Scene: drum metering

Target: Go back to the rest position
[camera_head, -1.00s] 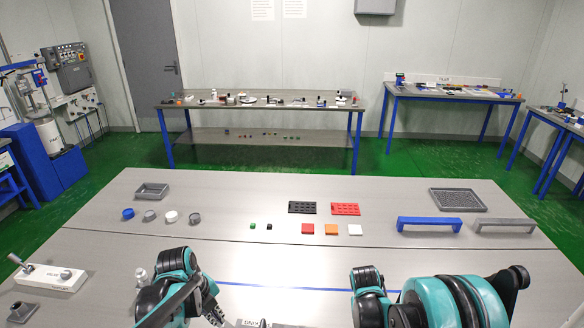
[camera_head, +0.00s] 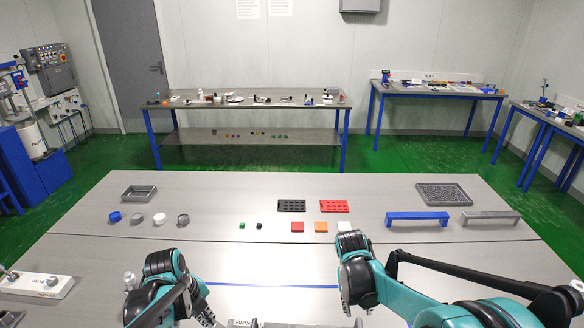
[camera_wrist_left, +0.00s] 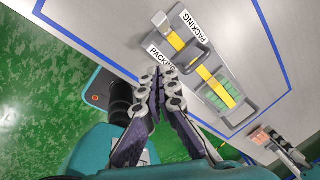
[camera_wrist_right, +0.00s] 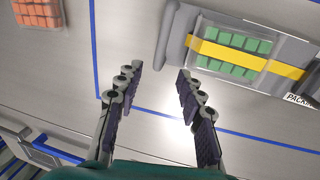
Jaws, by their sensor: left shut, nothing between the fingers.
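My left gripper (camera_wrist_left: 158,82) is shut and empty in the left wrist view, its fingertips together over the front edge of a grey packing fixture (camera_wrist_left: 232,116) with yellow straps. In the head view it shows at the bottom edge (camera_head: 207,318). My right gripper (camera_wrist_right: 158,84) is open and empty in the right wrist view, above bare table beside the same fixture (camera_wrist_right: 176,50). Green blocks (camera_wrist_right: 231,50) sit in a clear tray under the yellow strap. In the head view my right gripper is mostly hidden or cut off at the bottom.
The worktable (camera_head: 300,262) holds a blue bar handle (camera_head: 417,217), a grey bar handle (camera_head: 490,215), coloured tiles (camera_head: 297,226), round caps (camera_head: 138,218) and a grey tray (camera_head: 139,192). A white box (camera_head: 38,284) stands at left. Orange blocks (camera_wrist_right: 38,12) lie in another clear tray.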

